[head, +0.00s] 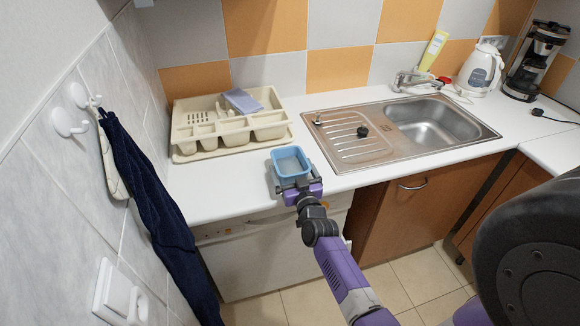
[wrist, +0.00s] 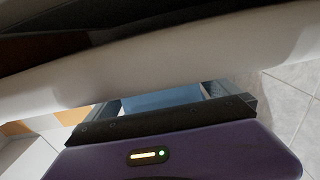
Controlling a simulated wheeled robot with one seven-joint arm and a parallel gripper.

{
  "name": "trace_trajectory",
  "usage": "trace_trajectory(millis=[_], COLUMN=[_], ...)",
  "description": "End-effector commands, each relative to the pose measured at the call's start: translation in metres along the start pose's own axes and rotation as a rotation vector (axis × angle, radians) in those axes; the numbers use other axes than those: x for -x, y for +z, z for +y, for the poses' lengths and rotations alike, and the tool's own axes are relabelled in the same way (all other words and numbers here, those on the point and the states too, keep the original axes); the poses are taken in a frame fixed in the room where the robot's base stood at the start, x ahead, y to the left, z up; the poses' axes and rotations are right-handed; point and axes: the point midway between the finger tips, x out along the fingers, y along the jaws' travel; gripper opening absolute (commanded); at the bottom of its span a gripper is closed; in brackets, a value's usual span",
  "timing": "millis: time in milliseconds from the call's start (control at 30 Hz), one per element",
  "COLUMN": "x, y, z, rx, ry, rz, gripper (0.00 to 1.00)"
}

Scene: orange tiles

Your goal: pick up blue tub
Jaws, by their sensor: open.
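The blue tub (head: 290,160) is a small, open, rectangular container on the white counter, near its front edge. It lies between the dish rack and the sink. My gripper (head: 296,182) is at the tub's near side, with its fingers reaching toward or around it. In the wrist view, part of the blue tub (wrist: 165,99) shows between the two fingers of my open gripper (wrist: 168,98). I cannot tell whether the fingers touch the tub.
A cream dish rack (head: 228,125) with a blue-grey item on it stands behind left. A steel sink (head: 405,125) with a black plug is to the right. A white kettle (head: 481,70) and a coffee maker (head: 537,60) stand at the far right. A dark blue towel (head: 150,200) hangs on the left wall.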

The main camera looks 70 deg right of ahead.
Motion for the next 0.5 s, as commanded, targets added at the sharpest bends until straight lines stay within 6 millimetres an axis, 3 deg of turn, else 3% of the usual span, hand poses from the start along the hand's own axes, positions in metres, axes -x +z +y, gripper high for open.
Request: trace_trajectory(millis=[133, 400, 500], x=[-0.015, -0.018, -0.018], y=[0.001, 0.001, 0.001], z=[0.000, 0.000, 0.000], rx=[0.000, 0.000, 0.000], ry=[0.000, 0.000, 0.000], rz=[0.000, -0.001, -0.001], gripper=[1.00, 1.00, 0.82])
